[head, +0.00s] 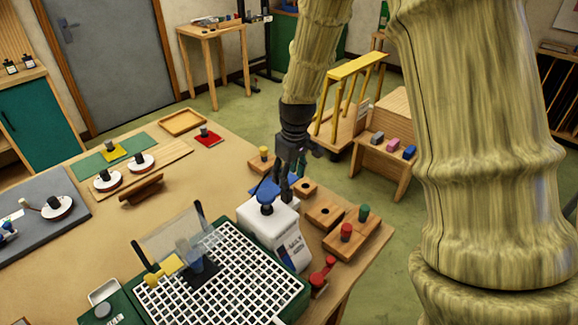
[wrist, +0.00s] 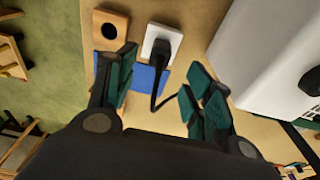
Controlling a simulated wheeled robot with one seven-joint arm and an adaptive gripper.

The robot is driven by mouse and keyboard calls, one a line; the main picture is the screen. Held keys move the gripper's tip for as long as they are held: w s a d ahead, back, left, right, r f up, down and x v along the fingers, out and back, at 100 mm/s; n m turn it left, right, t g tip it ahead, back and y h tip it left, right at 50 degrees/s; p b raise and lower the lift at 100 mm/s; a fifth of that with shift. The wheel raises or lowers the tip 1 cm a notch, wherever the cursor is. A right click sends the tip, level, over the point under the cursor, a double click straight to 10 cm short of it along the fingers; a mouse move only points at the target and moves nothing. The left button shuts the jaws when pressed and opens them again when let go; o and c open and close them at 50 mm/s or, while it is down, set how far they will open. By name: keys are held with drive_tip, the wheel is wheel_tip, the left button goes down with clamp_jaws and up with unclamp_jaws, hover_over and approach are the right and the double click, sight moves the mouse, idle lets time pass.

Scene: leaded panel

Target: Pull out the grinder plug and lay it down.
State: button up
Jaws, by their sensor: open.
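The black plug (wrist: 163,43) sits in a white socket (wrist: 150,53) in the wrist view, and its black cable (wrist: 154,90) curves down between my fingers. My gripper (wrist: 163,68) is open, with one finger on each side of the cable and the tips just short of the plug. In the head view my gripper (head: 288,190) points down behind the white container. I cannot make out the plug and socket there. The grinder appears to be the green unit (head: 290,305) with a white grid and clear shield.
The white container (head: 275,230) with a blue cap stands close beside my gripper; its wall fills the right of the wrist view. A blue flat piece (wrist: 147,78) lies by the socket. A holed wooden block (wrist: 121,22) is to its left. Bare tabletop (head: 220,175) lies further left.

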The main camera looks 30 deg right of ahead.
sight(287, 197)
drive_tip(key=shift+w+a+f+p, duration=0.15)
drive_tip(key=shift+f+p, duration=0.15)
drive_tip(key=shift+f, duration=1)
drive_tip(key=shift+w+d+f+p, duration=0.1)
drive_tip(key=shift+f+p, duration=0.25)
drive_tip(key=shift+f, duration=0.9)
drive_tip(key=shift+w+a+f+p, duration=0.15)
drive_tip(key=shift+f+p, duration=0.15)
drive_tip(key=shift+f, duration=1)
drive_tip(key=shift+d, duration=0.1)
clamp_jaws()
drive_tip(key=shift+r+p, duration=0.8)
drive_tip(key=shift+r, duration=0.2)
drive_tip(key=shift+r+p, duration=0.45)
drive_tip(key=shift+r, duration=0.05)
